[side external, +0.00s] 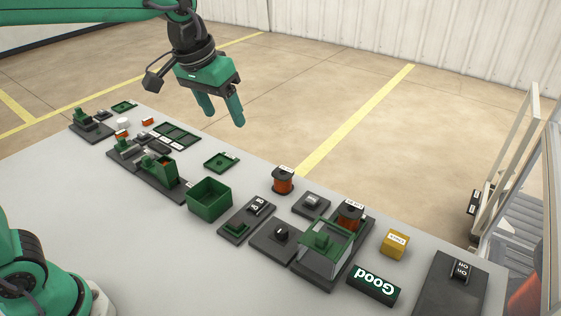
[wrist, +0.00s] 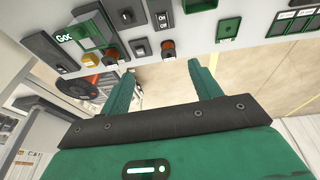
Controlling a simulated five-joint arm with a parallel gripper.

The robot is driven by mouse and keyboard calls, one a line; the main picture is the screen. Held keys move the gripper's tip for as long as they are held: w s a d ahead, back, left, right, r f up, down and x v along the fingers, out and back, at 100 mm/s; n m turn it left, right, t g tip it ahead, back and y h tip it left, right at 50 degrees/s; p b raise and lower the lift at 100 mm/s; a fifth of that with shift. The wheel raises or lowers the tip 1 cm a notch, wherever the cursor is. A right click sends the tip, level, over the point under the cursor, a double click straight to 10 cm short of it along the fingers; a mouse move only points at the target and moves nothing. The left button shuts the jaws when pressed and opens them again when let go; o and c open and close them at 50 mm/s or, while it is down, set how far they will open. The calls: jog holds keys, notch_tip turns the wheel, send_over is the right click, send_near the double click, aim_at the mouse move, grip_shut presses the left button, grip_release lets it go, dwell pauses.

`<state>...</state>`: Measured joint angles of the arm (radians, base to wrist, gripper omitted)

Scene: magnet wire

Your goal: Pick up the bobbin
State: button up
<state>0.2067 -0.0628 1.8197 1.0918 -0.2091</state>
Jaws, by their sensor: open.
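A copper-coloured bobbin (side external: 283,182) with dark ends stands upright near the far edge of the table, in the side view. It also shows in the wrist view (wrist: 168,49), beyond the gap between my fingertips. A second similar copper spool (side external: 351,215) sits on a dark station with a green-framed clear cover, and it shows at upper left in the wrist view (wrist: 113,55). My gripper (side external: 224,117) is open and empty, high above the floor behind the table and to the left of the bobbin. Its two green fingers also show in the wrist view (wrist: 162,70).
The grey table (side external: 150,250) carries several dark fixtures. A green open box (side external: 209,198) and a small green tray (side external: 221,162) lie left of the bobbin. A switch block (side external: 312,203), a yellow block (side external: 396,244) and a "Good" block (side external: 374,284) lie to its right.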

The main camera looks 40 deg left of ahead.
jog(key=w+d+f+g, duration=0.1)
jog(key=w+d+f, duration=0.1)
jog(key=w+d, duration=0.35)
jog(key=g, duration=0.2)
send_over(351, 209)
jog(key=shift+y, duration=0.4)
jog(key=f, duration=1.5)
jog(key=shift+w+a+f, duration=0.15)
jog(key=shift+a, duration=0.1)
jog(key=shift+d+f, duration=0.25)
jog(key=shift+f, duration=0.05)
jog(key=shift+f, duration=0.1)
jog(key=shift+f, duration=1.2)
jog(key=shift+f, duration=0.1)
jog(key=shift+f, duration=2.5)
jog(key=shift+c, duration=0.2)
